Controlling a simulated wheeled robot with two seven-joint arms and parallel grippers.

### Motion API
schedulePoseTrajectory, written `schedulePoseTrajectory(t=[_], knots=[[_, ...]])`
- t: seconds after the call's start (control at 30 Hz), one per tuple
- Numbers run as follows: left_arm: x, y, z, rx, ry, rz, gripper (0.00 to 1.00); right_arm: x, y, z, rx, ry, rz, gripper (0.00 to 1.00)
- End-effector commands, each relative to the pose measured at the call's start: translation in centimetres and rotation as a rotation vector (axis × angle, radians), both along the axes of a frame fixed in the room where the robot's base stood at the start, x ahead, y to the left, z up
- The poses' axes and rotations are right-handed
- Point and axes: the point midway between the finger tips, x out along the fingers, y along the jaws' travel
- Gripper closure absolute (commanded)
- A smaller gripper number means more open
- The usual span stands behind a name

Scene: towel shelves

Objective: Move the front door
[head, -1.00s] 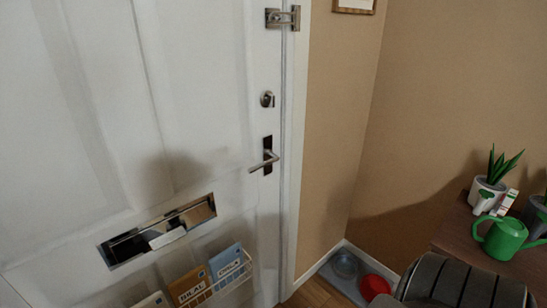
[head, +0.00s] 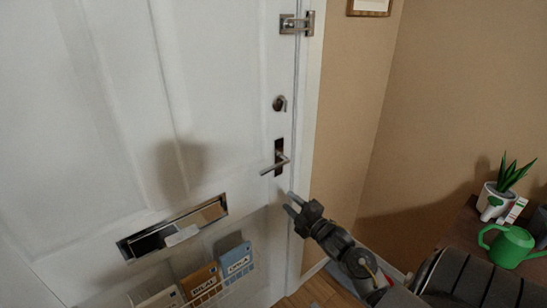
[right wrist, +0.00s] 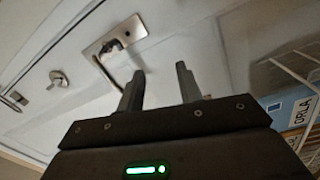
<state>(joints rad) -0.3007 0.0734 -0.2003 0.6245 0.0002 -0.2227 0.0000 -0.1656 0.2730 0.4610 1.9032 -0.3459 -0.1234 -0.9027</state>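The white front door (head: 110,120) fills the left of the head view and looks shut against its frame. Its lever handle (head: 277,160) sits at the right edge, below a round lock (head: 280,103). My right gripper (head: 291,202) is just below and right of the handle, apart from it, with its fingers pointing at the door. In the right wrist view the two fingers (right wrist: 160,82) are spread with nothing between them, and the handle (right wrist: 112,58) lies beyond them, up and left. My left gripper is not in view.
A metal latch (head: 297,23) is high on the door edge. A mail slot (head: 172,230) and a wire rack with cards (head: 206,287) are low on the door. At right stand a plant pot (head: 490,199) and a green watering can (head: 507,246) on a brown table.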

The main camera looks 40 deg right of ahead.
Motion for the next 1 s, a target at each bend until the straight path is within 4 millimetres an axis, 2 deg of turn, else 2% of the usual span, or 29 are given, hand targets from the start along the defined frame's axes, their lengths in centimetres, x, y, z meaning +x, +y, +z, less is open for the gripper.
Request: schedulePoseTrajectory(t=[0.03,0.1,0.2,0.47,1.0], knots=[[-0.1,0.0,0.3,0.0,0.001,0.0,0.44,-0.3,0.0,3.3,-0.066,-0.052,0.004,0.64],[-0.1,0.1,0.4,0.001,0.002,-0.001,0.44,-0.7,0.0,6.3,-0.136,-0.102,0.006,0.64],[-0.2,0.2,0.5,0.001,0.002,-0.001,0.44,-1.2,0.2,8.5,-0.196,-0.142,0.006,0.64],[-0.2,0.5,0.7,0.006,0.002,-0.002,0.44,-0.7,0.2,9.4,-0.213,-0.154,0.005,0.64],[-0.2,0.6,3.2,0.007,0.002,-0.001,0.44,7.9,0.0,11.3,-0.209,-0.154,0.005,0.64]])
